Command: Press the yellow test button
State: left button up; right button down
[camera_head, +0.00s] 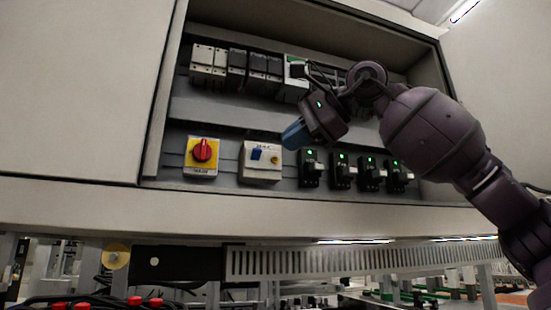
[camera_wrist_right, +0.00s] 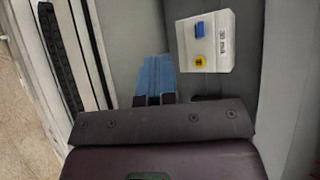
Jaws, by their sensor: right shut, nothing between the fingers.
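The yellow test button (camera_head: 274,160) is small and round, on the lower right of a white module (camera_head: 258,176) that also carries a blue lever (camera_head: 256,154). The module sits in the cabinet's lower row. The button also shows in the right wrist view (camera_wrist_right: 200,62), ahead and right of my fingers. My right gripper (camera_head: 293,135) is shut and empty, its blue fingertips above and to the right of the button in the head view. In the right wrist view the fingertips (camera_wrist_right: 155,78) are together and apart from the module. My left gripper is not in view.
A red rotary switch (camera_head: 203,150) on a yellow plate is left of the module. Several black breakers with green lights (camera_head: 342,172) stand to its right. An upper row of modules (camera_head: 237,68) runs above. The cabinet's lower edge (camera_head: 300,208) juts below.

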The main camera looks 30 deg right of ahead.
aim_at(275, 160)
pick_arm(q)
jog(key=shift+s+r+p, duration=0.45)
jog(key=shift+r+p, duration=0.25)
jog(key=shift+p, duration=0.55)
pick_arm(e)
jog(key=w+d, duration=0.1)
jog(key=w, duration=0.5)
jog(key=shift+w+d, duration=0.3)
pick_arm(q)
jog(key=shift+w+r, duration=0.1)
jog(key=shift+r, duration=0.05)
pick_arm(e)
jog(key=shift+w, duration=0.1)
dwell(0.4)
pick_arm(q)
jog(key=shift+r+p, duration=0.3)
jog(key=shift+p, duration=0.05)
pick_arm(e)
jog(key=shift+w+d, duration=0.1)
jog(key=shift+w, duration=0.25)
